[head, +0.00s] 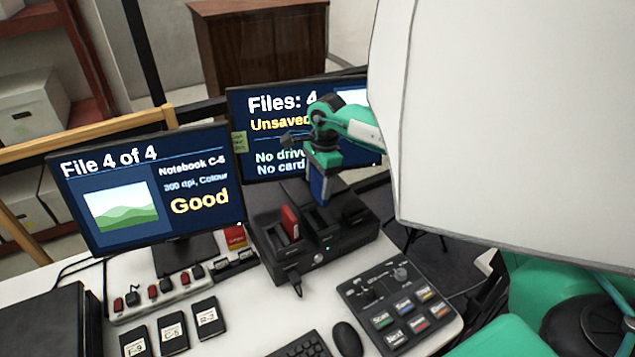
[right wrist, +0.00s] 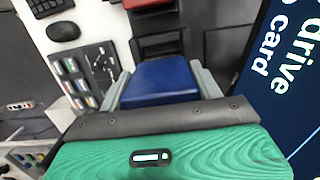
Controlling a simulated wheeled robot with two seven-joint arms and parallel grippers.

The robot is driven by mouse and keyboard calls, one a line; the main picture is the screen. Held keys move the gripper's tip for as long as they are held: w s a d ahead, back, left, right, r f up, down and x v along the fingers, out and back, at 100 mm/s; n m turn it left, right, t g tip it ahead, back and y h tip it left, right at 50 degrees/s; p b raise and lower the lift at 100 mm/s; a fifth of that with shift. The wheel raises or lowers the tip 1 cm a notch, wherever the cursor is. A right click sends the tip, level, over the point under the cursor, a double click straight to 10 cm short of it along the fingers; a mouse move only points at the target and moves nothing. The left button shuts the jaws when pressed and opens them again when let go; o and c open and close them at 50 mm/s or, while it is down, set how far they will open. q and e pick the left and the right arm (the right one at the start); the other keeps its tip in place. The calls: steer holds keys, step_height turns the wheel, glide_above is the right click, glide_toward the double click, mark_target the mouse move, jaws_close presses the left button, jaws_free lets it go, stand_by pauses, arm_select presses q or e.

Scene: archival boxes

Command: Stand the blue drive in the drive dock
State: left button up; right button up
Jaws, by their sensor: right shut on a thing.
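My right gripper (head: 321,180) is shut on the blue drive (head: 318,190) and holds it upright over the back part of the drive dock (head: 335,240). In the right wrist view the blue drive (right wrist: 160,80) sits between the two grey fingers. I cannot tell whether its lower end is above the dock's slot or inside it. The dock is a black box with a red drive (head: 290,223) standing in its left slot. My left gripper is not in view.
Two monitors (head: 150,190) (head: 262,165) stand behind and left of the dock. A button panel (head: 398,305), a mouse (head: 347,338) and a keyboard (head: 300,346) lie in front. Labelled black cartridges (head: 173,333) lie at left. A large white panel (head: 510,130) blocks the right side.

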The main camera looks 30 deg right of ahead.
mark_target(318, 201)
steer(key=shift+f+b, duration=1)
steer(key=shift+f, duration=1.4)
steer(key=shift+f+b, duration=0.95)
steer(key=shift+f, duration=0.25)
steer(key=shift+f+b, duration=0.45)
steer(key=shift+f, duration=0.1)
steer(key=shift+f, duration=0.1)
steer(key=shift+f+b, duration=0.65)
steer(key=shift+f, duration=0.2)
steer(key=o, duration=1.2)
steer(key=shift+c, duration=0.2)
